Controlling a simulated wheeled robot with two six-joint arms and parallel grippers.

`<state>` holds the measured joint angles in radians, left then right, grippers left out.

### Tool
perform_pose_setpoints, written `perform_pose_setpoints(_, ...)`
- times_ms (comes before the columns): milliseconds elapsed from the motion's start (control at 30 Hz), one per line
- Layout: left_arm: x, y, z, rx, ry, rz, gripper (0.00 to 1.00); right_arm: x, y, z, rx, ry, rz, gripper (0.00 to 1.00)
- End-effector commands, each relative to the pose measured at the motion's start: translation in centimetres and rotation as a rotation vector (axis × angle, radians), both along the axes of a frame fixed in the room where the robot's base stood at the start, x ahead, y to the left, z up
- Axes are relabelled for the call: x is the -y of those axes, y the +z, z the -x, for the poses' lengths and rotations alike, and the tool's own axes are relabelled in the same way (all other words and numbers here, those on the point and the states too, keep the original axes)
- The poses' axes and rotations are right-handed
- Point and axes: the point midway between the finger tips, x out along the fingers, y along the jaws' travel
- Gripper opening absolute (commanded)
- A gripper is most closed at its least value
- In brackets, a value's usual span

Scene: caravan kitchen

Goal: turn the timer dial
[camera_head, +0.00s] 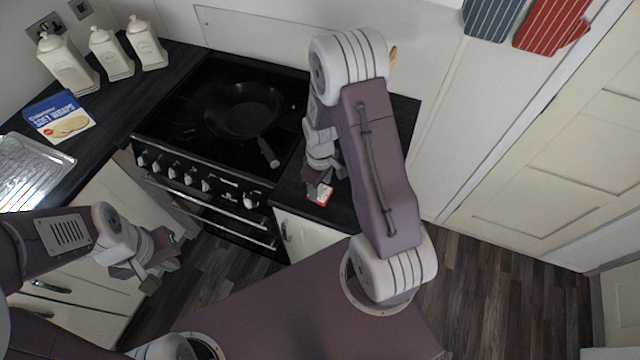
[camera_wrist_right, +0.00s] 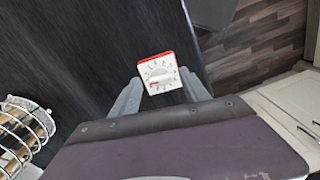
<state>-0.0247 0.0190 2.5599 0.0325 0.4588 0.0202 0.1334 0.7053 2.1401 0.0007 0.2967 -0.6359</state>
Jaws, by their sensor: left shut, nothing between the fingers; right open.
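The timer (camera_head: 322,194) is a small white block with a red edge on the dark worktop right of the cooker. In the right wrist view the timer (camera_wrist_right: 158,74) shows its white face with a dial and markings. My right gripper (camera_head: 318,188) is at the timer; in the wrist view its open fingers (camera_wrist_right: 160,96) stand on either side of the timer's near part. I cannot tell whether they touch it. My left gripper (camera_head: 160,262) is shut and empty, in front of the cupboards at the lower left, far from the timer.
The black cooker (camera_head: 215,150) with a frying pan (camera_head: 245,108) is left of the timer. A wire-frame object (camera_wrist_right: 22,130) stands on the worktop in the wrist view. White canisters (camera_head: 110,52), a wraps packet (camera_head: 60,117) and a metal drainer (camera_head: 30,170) are further left.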

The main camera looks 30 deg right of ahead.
Motion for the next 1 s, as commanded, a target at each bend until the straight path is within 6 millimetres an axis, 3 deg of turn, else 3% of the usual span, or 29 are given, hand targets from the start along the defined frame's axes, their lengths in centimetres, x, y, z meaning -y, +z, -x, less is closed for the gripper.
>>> perform_pose_setpoints(267, 0.00, 0.01, 0.00, 0.000, 0.000, 0.000, 0.00, 0.00, -0.27, -0.02, 0.001, 0.000, 0.000, 0.51)
perform_pose_setpoints(400, 0.00, 0.01, 0.00, 0.000, 0.000, 0.000, 0.00, -0.01, -0.25, -0.02, 0.001, 0.000, 0.000, 0.12)
perform_pose_setpoints(467, 0.00, 0.01, 0.00, 0.000, 0.000, 0.000, 0.00, -0.01, -0.25, -0.01, 0.000, 0.000, 0.000, 0.00)
perform_pose_setpoints(1000, 0.00, 0.02, 0.00, 0.000, 0.000, 0.000, 0.00, -0.01, -0.24, 0.02, -0.001, -0.013, 0.000, 0.00)
